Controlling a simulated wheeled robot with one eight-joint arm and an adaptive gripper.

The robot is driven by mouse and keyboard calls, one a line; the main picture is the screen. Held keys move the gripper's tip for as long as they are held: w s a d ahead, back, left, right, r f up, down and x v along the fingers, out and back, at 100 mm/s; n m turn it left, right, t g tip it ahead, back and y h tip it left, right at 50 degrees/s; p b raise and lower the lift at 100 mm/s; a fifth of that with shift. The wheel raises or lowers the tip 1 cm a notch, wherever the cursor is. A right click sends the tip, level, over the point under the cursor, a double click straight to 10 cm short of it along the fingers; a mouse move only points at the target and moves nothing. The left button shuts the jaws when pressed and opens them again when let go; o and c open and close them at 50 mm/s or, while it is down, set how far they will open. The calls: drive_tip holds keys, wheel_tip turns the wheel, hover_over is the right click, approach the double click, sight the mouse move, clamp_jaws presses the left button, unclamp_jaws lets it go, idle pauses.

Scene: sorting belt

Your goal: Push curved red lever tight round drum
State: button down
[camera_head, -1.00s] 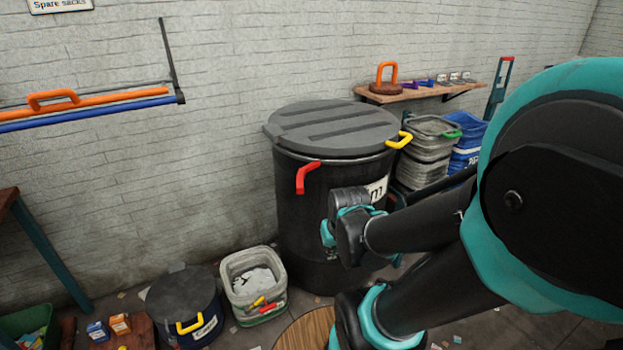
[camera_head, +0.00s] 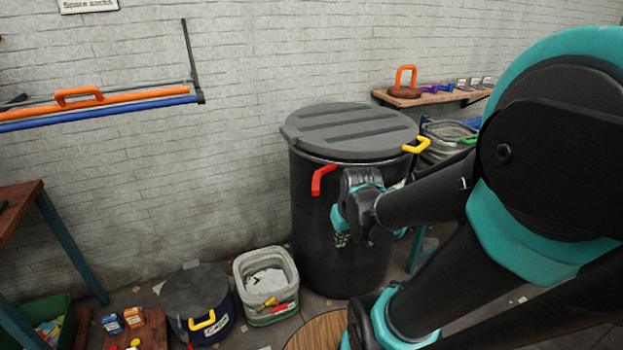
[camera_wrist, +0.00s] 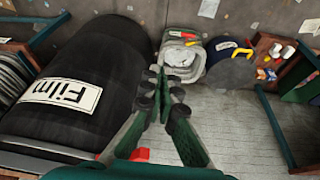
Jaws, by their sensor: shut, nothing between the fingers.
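The black drum (camera_head: 308,225) stands upright by the wall with a grey ribbed lid (camera_head: 350,130) on top. The curved red lever (camera_head: 322,178) hangs at the rim on the drum's front left, its lower end pointing down. My gripper (camera_head: 342,240) is shut and empty, in front of the drum and a little below and right of the lever. In the wrist view my fingertips (camera_wrist: 160,78) meet beside the drum (camera_wrist: 95,60) and its "Film" label (camera_wrist: 62,92). A small part of the red lever (camera_wrist: 140,154) shows low between the fingers. I cannot tell whether anything touches it.
A yellow handle (camera_head: 417,145) sticks out at the lid's right. A grey bin (camera_head: 266,285) and a small lidded drum (camera_head: 197,300) stand on the floor at left. A wall rack (camera_head: 100,108) holds orange and blue bars. The wall between rack and drum is clear.

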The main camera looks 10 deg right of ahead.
drive_tip(key=w+a+r+n+g+y, duration=0.1)
drive_tip(key=w+r+n, duration=0.5)
drive_tip(key=w, duration=0.6)
drive_tip(key=w+a+r+n+g+y, duration=0.1)
drive_tip(key=w+a+r+n, duration=0.3)
drive_tip(key=w+r, duration=0.6)
drive_tip(key=w+n+y, duration=0.1)
drive_tip(key=w+n, duration=0.1)
drive_tip(key=shift+w+r+g, duration=0.25)
drive_tip(key=shift+w+g, duration=0.05)
drive_tip(key=shift+w, duration=0.1)
drive_tip(key=shift+f+y, duration=0.1)
drive_tip(key=shift+y, duration=0.2)
wheel_tip(320, 180, down, 10)
drive_tip(key=shift+d+f, duration=0.15)
drive_tip(key=shift+f, duration=0.05)
drive_tip(key=shift+s, duration=0.1)
drive_tip(key=shift+s+d+n, duration=0.1)
drive_tip(key=shift+n, duration=0.2)
